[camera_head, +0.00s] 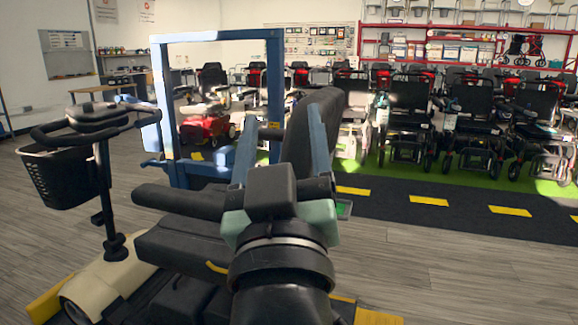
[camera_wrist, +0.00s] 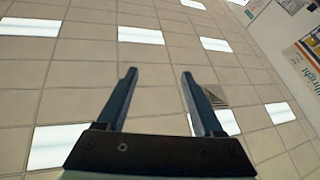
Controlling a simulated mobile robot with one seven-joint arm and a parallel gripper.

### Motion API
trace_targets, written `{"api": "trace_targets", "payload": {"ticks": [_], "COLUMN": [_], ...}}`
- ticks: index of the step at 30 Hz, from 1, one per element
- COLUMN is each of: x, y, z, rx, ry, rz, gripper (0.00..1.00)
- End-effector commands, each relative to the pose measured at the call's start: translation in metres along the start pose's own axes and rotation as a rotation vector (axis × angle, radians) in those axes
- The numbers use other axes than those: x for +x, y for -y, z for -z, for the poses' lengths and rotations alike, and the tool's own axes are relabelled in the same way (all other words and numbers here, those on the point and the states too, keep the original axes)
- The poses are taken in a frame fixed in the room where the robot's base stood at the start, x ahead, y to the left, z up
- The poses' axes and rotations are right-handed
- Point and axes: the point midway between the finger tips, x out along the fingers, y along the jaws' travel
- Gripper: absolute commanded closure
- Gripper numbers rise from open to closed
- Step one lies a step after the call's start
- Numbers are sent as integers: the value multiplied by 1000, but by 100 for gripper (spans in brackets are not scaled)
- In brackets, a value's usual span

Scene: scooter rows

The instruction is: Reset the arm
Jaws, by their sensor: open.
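My gripper (camera_head: 281,135) is raised upright in front of the scooter seat in the head view. Its two blue fingers are spread apart with nothing between them. In the wrist view the gripper (camera_wrist: 159,74) is also open and empty, against a tiled ceiling with bright light panels (camera_wrist: 141,35). My dark arm fills the bottom middle of the head view and hides part of the scooter behind it.
A mobility scooter with a black seat (camera_head: 185,246) and a front basket (camera_head: 58,178) stands close on the left. A blue frame (camera_head: 161,100) rises behind it. Rows of wheelchairs (camera_head: 408,115) stand farther back. The wooden floor (camera_head: 455,275) at right is clear.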

Motion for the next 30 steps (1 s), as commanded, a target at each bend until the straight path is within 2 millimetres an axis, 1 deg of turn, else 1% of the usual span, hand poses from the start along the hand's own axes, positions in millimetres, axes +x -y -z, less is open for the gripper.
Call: {"api": "trace_targets", "payload": {"ticks": [1, 2, 3, 4, 5, 6, 7, 9, 23, 30], "x": [-4, -9, -17, -24, -32, -43, -28, -16, 47, 79], "y": [-11, -17, -25, -30, -36, -43, -45, -48, -75, -89], "z": [43, 65, 94, 115, 136, 163, 174, 192, 314, 378], "rx": [47, 78, 119, 149, 180, 218, 212, 210, 207, 207], "ry": [-92, -147, -218, -274, -329, -399, -372, -364, -358, -357], "rz": [-22, -32, -42, -49, -52, -55, -52, -51, -50, -50], "gripper": [31, 31, 31, 31, 31, 31, 31, 31, 31, 31]}}
